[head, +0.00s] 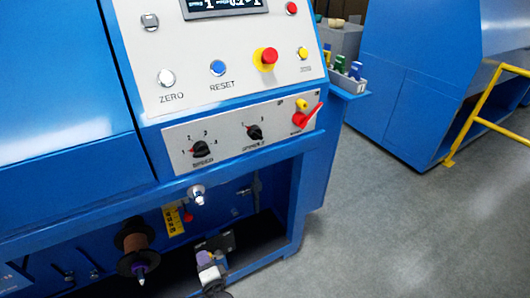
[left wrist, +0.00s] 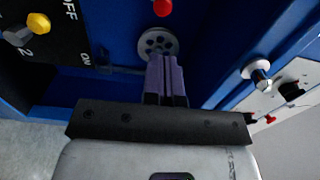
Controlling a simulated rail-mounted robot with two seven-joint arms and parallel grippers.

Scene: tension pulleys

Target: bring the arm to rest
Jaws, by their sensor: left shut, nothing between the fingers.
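My left gripper (head: 204,257) is low in the head view, in front of the dark opening under the blue machine's control panel. In the left wrist view its two purple fingers (left wrist: 165,78) are together with nothing between them. A grey pulley wheel with holes (left wrist: 158,43) shows just beyond the fingertips; I cannot tell whether they touch it. My right gripper is in neither view.
The blue machine (head: 60,90) fills the left. A brown spool (head: 136,243) on a spindle, a white-collared bolt (head: 197,195) and a yellow plate (head: 174,219) stand near my gripper. Grey floor (head: 400,230) is clear at right, before a yellow rail (head: 485,92).

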